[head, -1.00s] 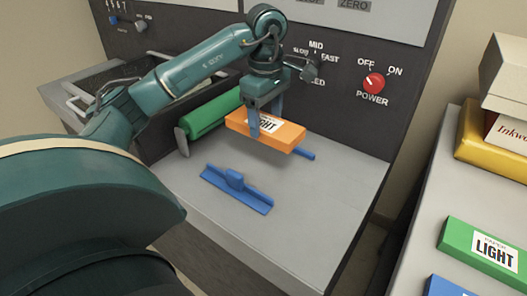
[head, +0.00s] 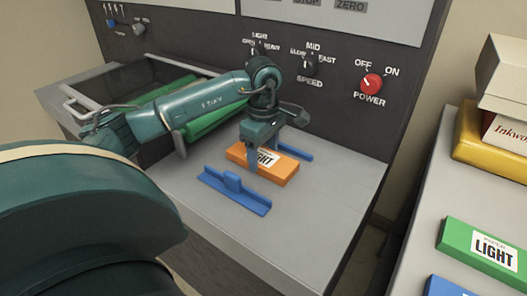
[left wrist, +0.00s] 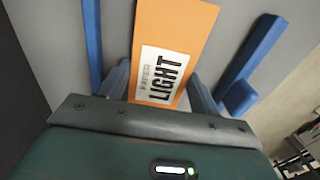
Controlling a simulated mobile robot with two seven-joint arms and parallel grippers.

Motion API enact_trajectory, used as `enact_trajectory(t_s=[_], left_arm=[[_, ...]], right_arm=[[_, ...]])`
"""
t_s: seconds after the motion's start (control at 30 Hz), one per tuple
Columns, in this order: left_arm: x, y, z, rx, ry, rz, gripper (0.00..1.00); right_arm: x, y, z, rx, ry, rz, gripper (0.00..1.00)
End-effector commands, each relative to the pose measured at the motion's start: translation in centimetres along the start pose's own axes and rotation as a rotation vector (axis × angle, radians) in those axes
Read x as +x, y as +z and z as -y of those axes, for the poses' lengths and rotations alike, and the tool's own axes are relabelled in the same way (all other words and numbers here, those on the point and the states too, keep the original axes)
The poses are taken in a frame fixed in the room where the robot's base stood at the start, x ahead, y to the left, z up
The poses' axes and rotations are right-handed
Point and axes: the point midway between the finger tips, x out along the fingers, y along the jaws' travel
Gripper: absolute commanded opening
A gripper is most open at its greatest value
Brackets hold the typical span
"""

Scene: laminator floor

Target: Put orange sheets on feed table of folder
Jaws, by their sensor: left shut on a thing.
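The orange pack of sheets (head: 284,172), with a white "LIGHT" label, lies between two blue guides on the grey feed table (head: 320,210) of the folder. My left gripper (head: 263,158) is above it with its fingers closed on its two sides. The near blue guide (head: 235,188) is in front of the pack, and the far one (head: 295,149) is partly hidden behind it. In the left wrist view the orange pack (left wrist: 178,28) sits between the fingers, with a blue guide on either side. Whether its underside touches the table is unclear. My right gripper is not in view.
The folder's dark panel with the red power knob (head: 371,84) rises behind the table. A green roller (head: 207,122) lies left of the pack, partly behind my arm. A side table at right holds a green pack (head: 480,249), a blue pack (head: 447,287) and stacked boxes.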

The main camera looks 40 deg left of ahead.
Motion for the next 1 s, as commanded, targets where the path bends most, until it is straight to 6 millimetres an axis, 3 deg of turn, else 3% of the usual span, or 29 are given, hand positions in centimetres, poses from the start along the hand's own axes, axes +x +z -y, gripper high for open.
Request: enact_trajectory(t_s=[0.3,0.57,1.0], left_arm=[[0.1,0.0,0.0,0.0,0.0,0.0,0.85],[-0.2,0.0,0.0,0.0,0.0,0.0,0.85],[-6.6,0.0,-0.1,0.0,0.003,0.002,0.85]], right_arm=[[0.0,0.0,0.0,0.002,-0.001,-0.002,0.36],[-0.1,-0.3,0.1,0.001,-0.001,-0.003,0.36],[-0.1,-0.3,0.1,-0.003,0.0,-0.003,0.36]])
